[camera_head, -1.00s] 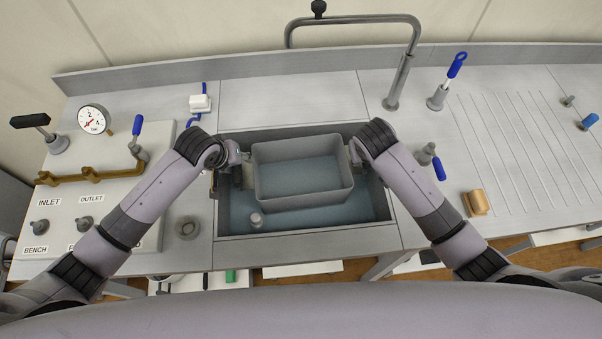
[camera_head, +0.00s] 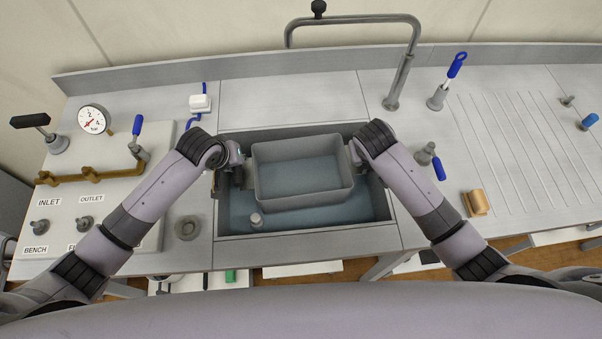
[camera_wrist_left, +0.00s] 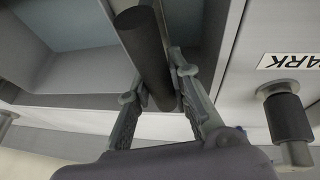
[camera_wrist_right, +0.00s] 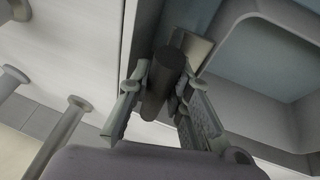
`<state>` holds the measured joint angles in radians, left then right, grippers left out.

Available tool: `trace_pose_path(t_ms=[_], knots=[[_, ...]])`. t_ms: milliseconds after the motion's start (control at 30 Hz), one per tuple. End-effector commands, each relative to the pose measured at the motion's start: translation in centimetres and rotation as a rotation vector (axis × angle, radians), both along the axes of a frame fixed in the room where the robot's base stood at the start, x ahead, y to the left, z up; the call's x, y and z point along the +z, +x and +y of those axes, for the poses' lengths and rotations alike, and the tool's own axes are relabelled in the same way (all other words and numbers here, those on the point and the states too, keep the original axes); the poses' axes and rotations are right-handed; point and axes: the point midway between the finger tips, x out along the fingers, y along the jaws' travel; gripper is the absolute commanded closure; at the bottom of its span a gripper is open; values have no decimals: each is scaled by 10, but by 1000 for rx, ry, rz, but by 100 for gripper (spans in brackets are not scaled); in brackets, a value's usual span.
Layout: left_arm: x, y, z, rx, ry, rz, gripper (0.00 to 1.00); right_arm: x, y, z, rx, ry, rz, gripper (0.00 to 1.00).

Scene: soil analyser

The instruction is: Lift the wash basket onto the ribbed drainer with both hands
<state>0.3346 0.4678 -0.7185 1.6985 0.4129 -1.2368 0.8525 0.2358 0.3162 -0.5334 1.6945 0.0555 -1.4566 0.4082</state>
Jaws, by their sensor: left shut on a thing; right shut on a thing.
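The grey wash basket (camera_head: 303,201) sits over the sink basin (camera_head: 230,222), which has a blue-tinted bottom. My left gripper (camera_head: 238,172) is at the basket's left side; the left wrist view shows its fingers (camera_wrist_left: 165,95) shut on a dark bar-like handle (camera_wrist_left: 143,40). My right gripper (camera_head: 355,155) is at the basket's right side; the right wrist view shows its fingers (camera_wrist_right: 163,92) shut on the other dark handle (camera_wrist_right: 164,80). The ribbed drainer (camera_head: 525,140) is the grooved worktop on the right. The basket's underside is hidden.
A tall tap (camera_head: 400,75) stands behind the sink. A small pale object (camera_head: 256,220) is in the sink. The drainer's middle is clear.

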Motion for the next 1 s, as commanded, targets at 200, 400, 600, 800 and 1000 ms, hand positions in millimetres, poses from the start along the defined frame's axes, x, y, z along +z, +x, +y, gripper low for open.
trace_pose_path(t_ms=[200, 400, 600, 800, 1000], knots=[[0, 0, 0, -1, -1, 0, 100, 0, 0, 0, -1, 0, -1, 100], [0, 0, 0, -1, -1, 0, 100, 0, 0, 0, -1, 0, -1, 100], [2, 0, -1, -1, -1, -1, 100, 1, 1, 0, -1, 1, -2, 100], [7, 0, -1, -1, -1, -1, 100, 7, 1, 0, -1, 1, -2, 100], [19, 0, -1, -1, -1, -1, 100, 19, 1, 0, -1, 1, -2, 100]])
